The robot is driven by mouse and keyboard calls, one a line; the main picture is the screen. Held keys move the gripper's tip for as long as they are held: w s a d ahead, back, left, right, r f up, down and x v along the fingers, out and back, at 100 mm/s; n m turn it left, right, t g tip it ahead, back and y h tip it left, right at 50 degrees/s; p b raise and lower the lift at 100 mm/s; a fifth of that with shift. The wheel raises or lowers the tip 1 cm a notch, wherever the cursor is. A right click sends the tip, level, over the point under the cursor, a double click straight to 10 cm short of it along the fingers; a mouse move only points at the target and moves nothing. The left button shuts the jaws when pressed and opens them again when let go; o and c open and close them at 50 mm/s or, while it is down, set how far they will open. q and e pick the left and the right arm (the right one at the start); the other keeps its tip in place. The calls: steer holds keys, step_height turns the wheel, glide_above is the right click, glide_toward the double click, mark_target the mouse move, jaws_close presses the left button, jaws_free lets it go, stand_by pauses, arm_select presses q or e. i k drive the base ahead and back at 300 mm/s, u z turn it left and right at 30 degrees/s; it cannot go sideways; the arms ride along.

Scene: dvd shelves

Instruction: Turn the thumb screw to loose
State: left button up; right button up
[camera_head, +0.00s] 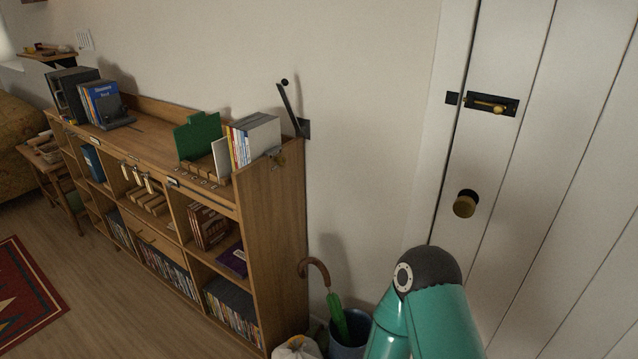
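Neither gripper shows. A teal arm link of mine with a dark joint rises at the bottom right, in front of the white door and well apart from the fitting.
Books and a green divider (198,136) stand on the shelf top. A dark lever (289,108) leans by the wall. An umbrella (337,315) stands in a bin (353,334) beside the shelf. The door has a brass knob (466,204) and a bolt (490,105).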

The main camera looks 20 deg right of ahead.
mark_target(280, 161)
steer(key=z, duration=0.1)
steer(key=k, duration=0.45)
steer(key=z, duration=0.15)
steer(key=i, duration=1.7)
